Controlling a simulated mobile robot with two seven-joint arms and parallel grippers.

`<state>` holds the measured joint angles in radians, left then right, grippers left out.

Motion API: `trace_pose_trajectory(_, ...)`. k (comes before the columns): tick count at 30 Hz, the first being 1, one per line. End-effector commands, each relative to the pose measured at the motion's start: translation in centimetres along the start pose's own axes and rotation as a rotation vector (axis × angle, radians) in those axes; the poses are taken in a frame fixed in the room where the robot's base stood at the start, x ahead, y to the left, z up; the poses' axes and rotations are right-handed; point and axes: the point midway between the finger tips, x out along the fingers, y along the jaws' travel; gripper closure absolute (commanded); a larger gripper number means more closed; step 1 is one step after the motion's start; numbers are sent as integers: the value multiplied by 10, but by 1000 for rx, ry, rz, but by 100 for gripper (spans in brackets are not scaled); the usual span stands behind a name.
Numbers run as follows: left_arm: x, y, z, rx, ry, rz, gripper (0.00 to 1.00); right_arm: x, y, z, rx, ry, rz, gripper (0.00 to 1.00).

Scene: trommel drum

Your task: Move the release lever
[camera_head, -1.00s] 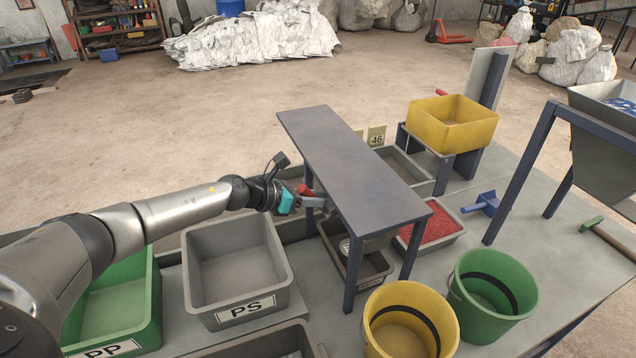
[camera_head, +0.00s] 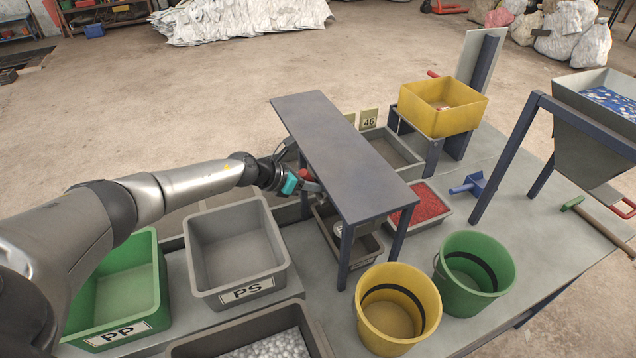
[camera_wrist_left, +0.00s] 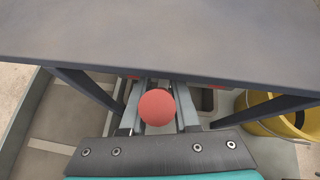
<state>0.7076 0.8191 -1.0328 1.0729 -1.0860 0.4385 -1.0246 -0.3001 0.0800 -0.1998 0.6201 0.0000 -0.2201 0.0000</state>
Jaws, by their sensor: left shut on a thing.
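The release lever's round red knob (camera_wrist_left: 157,107) shows in the left wrist view, between the fingers of my left gripper (camera_wrist_left: 158,112). In the head view the knob (camera_head: 305,174) is a small red spot at the gripper's tip. My left gripper (camera_head: 312,184) is shut on the knob, at the left edge of a dark table-like stand (camera_head: 345,160) and just below its top. The rest of the lever is hidden by the fingers and the stand. My right gripper is in neither view.
The stand's top and legs closely surround the gripper. A grey PS bin (camera_head: 246,290) and a green PP bin (camera_head: 150,290) stand below my arm. A yellow bucket (camera_head: 425,318) and a green bucket (camera_head: 500,272) are in front right. A red-filled tray (camera_head: 447,213) lies behind.

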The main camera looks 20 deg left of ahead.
Motion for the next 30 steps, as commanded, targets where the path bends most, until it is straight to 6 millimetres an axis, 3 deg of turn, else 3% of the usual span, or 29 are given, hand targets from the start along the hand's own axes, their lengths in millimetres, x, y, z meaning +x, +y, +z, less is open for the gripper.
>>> trace_pose_trajectory(2,0,0,0,-1,0,0,100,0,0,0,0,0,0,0)
trace_pose_trajectory(3,0,0,0,-1,0,0,69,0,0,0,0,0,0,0)
trace_pose_trajectory(11,0,0,0,-1,0,0,40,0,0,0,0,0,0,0)
trace_pose_trajectory(22,-6,0,0,1,0,0,40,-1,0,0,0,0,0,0)
trace_pose_trajectory(30,-42,1,-1,2,2,2,40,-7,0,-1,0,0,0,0)
